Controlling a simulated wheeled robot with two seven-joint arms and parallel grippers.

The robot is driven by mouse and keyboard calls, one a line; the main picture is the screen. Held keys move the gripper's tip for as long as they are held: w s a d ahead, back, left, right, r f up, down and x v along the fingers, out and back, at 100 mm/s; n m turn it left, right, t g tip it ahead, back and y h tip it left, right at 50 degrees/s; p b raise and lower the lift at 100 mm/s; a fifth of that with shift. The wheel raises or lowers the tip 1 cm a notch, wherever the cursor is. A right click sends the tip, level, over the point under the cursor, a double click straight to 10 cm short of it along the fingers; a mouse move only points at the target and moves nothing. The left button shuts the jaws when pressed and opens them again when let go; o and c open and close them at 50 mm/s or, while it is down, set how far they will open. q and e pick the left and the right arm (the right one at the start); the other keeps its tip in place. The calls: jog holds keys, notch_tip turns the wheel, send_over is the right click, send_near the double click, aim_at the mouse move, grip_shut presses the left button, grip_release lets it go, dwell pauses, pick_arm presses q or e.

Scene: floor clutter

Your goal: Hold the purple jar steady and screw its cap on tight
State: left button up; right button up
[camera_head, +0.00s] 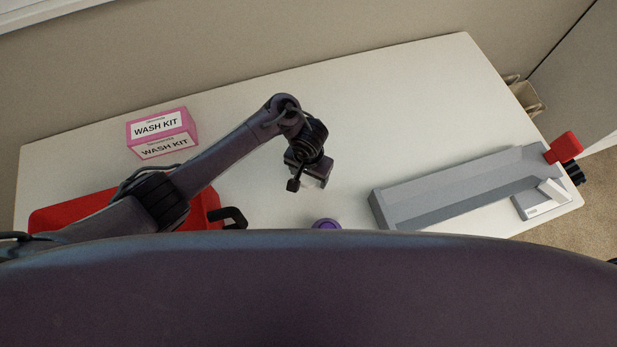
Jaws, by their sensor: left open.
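A small purple round thing (327,224), which looks like the top of the purple jar or its cap, shows at the near edge of the table. The dark body in the foreground hides its lower part, so I cannot tell whether a cap sits on it. My left gripper (307,182) points down over the table, just beyond and slightly left of the purple thing, apart from it. It is open. A pale patch shows at its fingers; I cannot tell what it is. My right gripper is not in view.
A pink wash kit box (161,132) stands at the back left. A red case (75,209) with a black handle lies under my left arm. The back middle of the white table (400,100) is clear.

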pick_arm(q)
jog(key=c, duration=1.1)
jog(key=shift+o, duration=0.2)
jog(key=shift+r, duration=0.1)
